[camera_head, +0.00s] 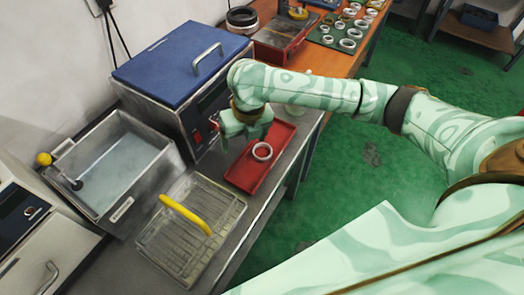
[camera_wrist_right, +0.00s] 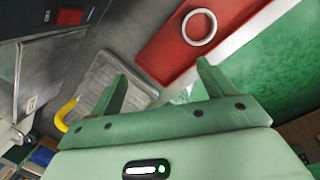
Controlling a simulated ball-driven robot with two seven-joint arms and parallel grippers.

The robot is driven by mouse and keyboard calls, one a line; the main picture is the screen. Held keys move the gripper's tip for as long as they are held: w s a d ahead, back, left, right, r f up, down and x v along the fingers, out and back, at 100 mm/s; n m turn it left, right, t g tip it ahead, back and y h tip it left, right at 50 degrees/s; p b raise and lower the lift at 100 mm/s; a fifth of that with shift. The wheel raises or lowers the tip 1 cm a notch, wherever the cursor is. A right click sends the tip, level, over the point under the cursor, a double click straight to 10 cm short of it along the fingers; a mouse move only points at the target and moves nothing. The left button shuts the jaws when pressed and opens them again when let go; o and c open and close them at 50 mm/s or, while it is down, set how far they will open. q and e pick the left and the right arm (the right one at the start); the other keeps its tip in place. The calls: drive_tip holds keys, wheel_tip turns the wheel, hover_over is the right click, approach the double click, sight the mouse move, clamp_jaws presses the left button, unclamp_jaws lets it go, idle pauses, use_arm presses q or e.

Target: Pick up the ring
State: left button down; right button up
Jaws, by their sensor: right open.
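A pale metal ring (camera_head: 262,151) lies flat in a red tray (camera_head: 240,178) on the bench. In the right wrist view the ring (camera_wrist_right: 214,27) lies in the red tray (camera_wrist_right: 160,58), beyond the fingertips and up to the right. My right gripper (camera_head: 232,136) is at the left of the tray, above the bench and apart from the ring. In the right wrist view its two fingers (camera_wrist_right: 160,75) stand wide apart with nothing between them. My left gripper shows in neither view.
A wire basket (camera_head: 165,245) with a yellow handle (camera_head: 186,214) stands in front of the tray. A metal water bath (camera_head: 160,172) and a blue-lidded box (camera_head: 165,62) stand to the left. Several rings lie on a mat (camera_head: 325,39) on the wooden table behind.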

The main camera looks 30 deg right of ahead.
drive_tip(key=w+d+r+n+g+h, duration=0.1)
drive_tip(key=w+d+r+n, duration=0.1)
drive_tip(key=d+r+n, duration=0.3)
drive_tip(key=m+b, duration=0.2)
drive_tip(key=b, duration=0.3)
hover_over(262, 150)
wheel_tip(262, 150, down, 11)
drive_tip(key=shift+s+r, duration=0.1)
drive_tip(key=shift+r, duration=0.05)
wheel_tip(262, 150, down, 6)
drive_tip(key=shift+b, duration=1.25)
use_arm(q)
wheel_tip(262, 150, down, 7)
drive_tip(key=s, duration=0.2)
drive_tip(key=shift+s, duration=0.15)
use_arm(e)
drive_tip(key=shift+r, duration=0.2)
drive_tip(key=c, duration=1.1)
drive_tip(key=shift+o, duration=0.2)
